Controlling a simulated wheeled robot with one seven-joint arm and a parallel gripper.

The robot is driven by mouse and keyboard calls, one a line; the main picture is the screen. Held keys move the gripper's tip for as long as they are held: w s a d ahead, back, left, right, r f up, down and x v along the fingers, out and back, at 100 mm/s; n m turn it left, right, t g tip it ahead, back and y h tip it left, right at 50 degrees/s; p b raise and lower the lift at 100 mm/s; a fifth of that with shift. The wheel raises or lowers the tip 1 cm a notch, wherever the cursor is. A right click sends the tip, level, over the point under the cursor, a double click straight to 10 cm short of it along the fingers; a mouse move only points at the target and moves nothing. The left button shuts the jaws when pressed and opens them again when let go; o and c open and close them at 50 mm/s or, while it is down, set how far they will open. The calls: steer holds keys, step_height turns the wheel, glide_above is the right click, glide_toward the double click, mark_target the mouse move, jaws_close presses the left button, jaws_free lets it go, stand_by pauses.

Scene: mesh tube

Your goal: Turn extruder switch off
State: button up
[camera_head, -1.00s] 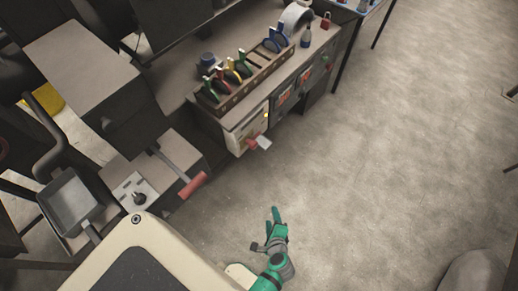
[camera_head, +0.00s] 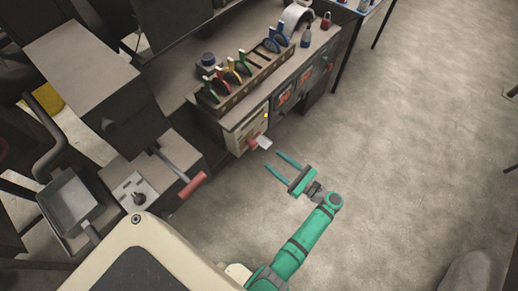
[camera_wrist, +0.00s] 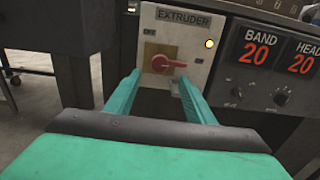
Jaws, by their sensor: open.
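The extruder switch (camera_wrist: 168,64) is a red rotary handle on a yellow plate, on a pale panel labelled EXTRUDER (camera_wrist: 182,20). In the wrist view the handle lies roughly horizontal, its end pointing right. A yellow indicator light (camera_wrist: 210,43) glows at the panel's right. In the head view the red switch (camera_head: 254,143) sits on the panel at the near end of the bench. My green gripper (camera_head: 278,163) is open and empty, its fingers pointing toward the switch but apart from it. In the wrist view the two fingertips (camera_wrist: 160,80) appear on either side of the handle.
BAND and HEAD displays (camera_wrist: 260,45) showing 20, with knobs below, are right of the panel. On the bench is a wooden rack (camera_head: 245,82) of several coloured pliers. A red-handled lever (camera_head: 192,185) sticks out left of the switch. Floor (camera_head: 400,160) to the right is clear.

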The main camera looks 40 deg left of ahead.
mark_target(256, 147)
steer(key=a, duration=0.9)
steer(key=shift+w+a, duration=0.3)
steer(key=shift+w, duration=0.05)
steer(key=shift+c, duration=0.7)
steer(key=c, duration=0.9)
